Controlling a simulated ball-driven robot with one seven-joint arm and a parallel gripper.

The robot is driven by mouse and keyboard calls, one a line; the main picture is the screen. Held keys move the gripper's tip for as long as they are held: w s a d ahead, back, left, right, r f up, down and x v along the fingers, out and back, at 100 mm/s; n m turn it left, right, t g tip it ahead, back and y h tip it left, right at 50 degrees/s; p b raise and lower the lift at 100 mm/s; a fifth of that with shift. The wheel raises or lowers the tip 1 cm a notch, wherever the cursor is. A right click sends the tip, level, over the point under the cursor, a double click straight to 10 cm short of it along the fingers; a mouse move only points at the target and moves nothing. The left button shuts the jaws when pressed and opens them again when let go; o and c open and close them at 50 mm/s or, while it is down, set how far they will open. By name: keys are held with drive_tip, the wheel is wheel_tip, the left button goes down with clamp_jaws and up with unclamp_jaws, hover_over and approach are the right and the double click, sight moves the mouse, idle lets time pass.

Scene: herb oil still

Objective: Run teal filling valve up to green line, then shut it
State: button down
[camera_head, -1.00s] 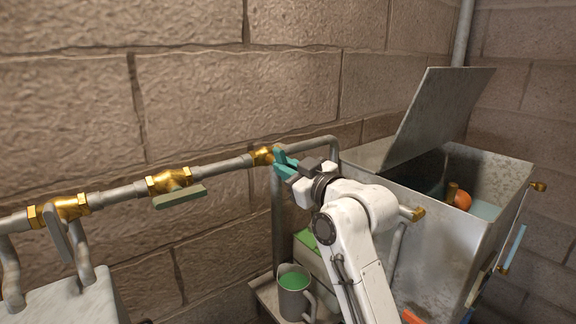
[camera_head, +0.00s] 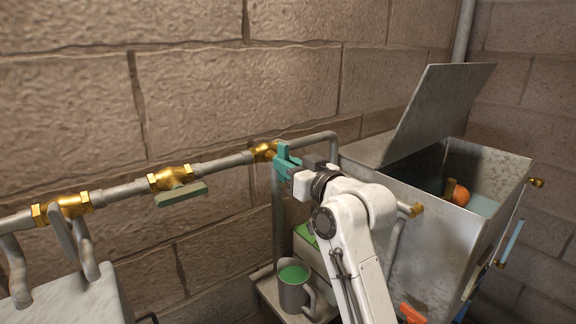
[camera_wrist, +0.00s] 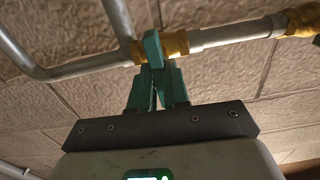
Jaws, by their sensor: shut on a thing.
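The teal valve handle (camera_head: 282,152) is on a brass fitting (camera_head: 264,150) at the right end of the wall pipe. My gripper (camera_head: 291,166) is shut on the handle; in the wrist view, its two fingers (camera_wrist: 157,88) close around the handle's lower part (camera_wrist: 153,50). The open metal tank (camera_head: 400,215) at the right holds pale blue water (camera_head: 484,205) with an orange float (camera_head: 461,195). A blue sight tube (camera_head: 514,240) runs along its outside. I cannot make out a green line on it.
A mug of green liquid (camera_head: 293,284) stands below my arm, beside a box (camera_head: 312,250). An orange handle (camera_head: 412,313) is low at the tank's front.

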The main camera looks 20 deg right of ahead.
drive_tip(key=shift+f, duration=0.1)
drive_tip(key=c, duration=1.1)
unclamp_jaws()
drive_tip(key=b+v, duration=0.3)
drive_tip(key=v, duration=0.7)
drive_tip(key=shift+s+d, duration=0.1)
drive_tip(key=shift+s, duration=0.25)
